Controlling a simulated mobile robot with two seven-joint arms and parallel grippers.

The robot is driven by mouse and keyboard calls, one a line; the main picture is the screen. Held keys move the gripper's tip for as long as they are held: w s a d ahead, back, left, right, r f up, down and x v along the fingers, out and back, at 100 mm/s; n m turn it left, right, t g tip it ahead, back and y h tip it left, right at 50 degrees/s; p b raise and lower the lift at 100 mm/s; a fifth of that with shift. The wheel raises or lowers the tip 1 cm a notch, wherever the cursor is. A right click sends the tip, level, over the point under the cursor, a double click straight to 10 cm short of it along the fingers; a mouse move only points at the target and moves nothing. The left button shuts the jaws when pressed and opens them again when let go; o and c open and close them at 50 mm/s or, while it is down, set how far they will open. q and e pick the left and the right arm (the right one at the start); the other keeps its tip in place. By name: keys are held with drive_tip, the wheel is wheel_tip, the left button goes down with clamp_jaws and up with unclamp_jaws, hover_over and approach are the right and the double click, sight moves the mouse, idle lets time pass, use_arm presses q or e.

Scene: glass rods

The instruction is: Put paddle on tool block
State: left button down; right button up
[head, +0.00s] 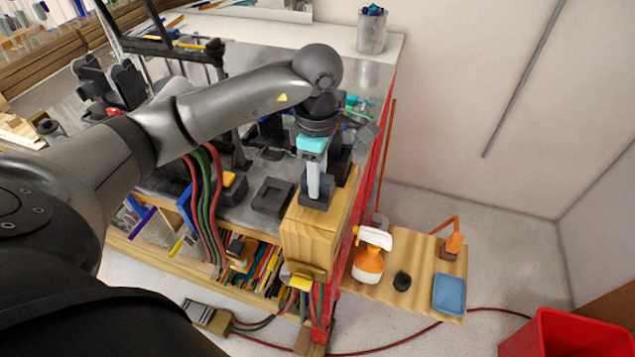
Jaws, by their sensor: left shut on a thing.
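The tool block, a pale wooden block (309,242), stands at the near right corner of the workbench. My left gripper (313,148) points down over it at the end of my grey arm. It is shut on what looks like the paddle (313,180), a pale upright bar that ends in a dark, flat square piece low over the top of the block. The gripper hides part of the paddle. I cannot tell whether the dark piece touches the wood. My right gripper is not in view.
A dark square holder (272,197) sits on the metal bench top left of the block. Red and green hoses (205,200) hang at the front. A wooden side shelf (420,262) holds a spray bottle (369,262) and a blue sponge (448,293). A red bin (570,334) stands lower right.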

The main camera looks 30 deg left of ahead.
use_arm(q)
wheel_tip(320, 180, down, 2)
drive_tip(key=shift+f, duration=0.1)
drive_tip(key=shift+f, duration=0.15)
drive_tip(key=c, duration=1)
unclamp_jaws()
drive_tip(key=shift+f, duration=0.1)
drive_tip(key=o, duration=0.4)
drive_tip(key=shift+o, duration=0.2)
drive_tip(key=shift+r, duration=0.2)
drive_tip(key=shift+r, duration=0.35)
wheel_tip(320, 180, up, 11)
drive_tip(key=shift+r+b, duration=0.2)
drive_tip(key=shift+b, duration=0.65)
